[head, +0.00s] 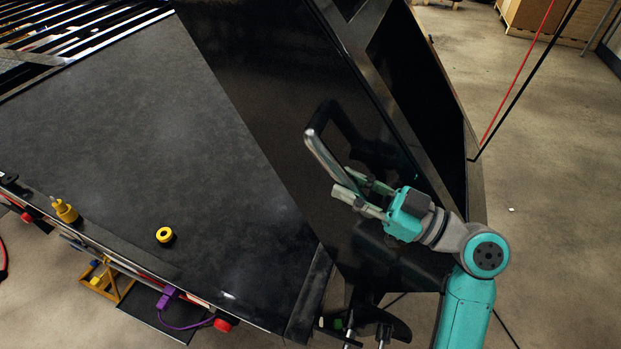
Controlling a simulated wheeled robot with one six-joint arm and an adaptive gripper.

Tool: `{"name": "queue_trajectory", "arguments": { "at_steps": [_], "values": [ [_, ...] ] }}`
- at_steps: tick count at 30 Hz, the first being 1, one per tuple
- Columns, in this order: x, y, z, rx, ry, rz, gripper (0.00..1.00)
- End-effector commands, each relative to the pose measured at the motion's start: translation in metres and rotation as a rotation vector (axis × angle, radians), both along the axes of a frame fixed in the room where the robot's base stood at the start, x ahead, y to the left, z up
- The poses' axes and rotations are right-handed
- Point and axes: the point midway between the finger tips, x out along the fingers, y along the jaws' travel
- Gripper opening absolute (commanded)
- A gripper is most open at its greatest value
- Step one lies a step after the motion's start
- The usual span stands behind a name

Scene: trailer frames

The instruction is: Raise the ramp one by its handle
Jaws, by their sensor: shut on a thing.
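The ramp (255,75) is a large glossy black panel, tilted up at the end of the dark trailer deck (180,130). A metal bar handle (322,155) stands out from its face, and the panel mirrors it darkly. My gripper (349,190), teal and grey, comes in from the right and is shut on the lower part of the handle. The exact contact at the fingertips is small and partly hidden by the fingers. The ramp's lower edge is near the deck's end, partly hidden by dark parts.
A yellow-and-black round piece (165,235) and a yellow fitting (65,211) sit on the deck near its front edge. Red and black lines (517,80) slant down to the ramp's right side. Cardboard boxes (540,15) stand at the back right. The concrete floor at right is mostly clear.

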Motion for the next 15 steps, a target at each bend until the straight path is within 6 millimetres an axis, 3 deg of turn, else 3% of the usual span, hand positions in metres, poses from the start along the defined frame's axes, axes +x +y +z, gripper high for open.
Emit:
{"name": "queue_trajectory", "arguments": {
  "at_steps": [1,15],
  "values": [
    [-0.005,-0.02,0.003,0.024,-0.011,-0.014,0.0],
    [-0.055,-0.159,0.001,0.231,-0.086,-0.014,0.0]
  ]
}}
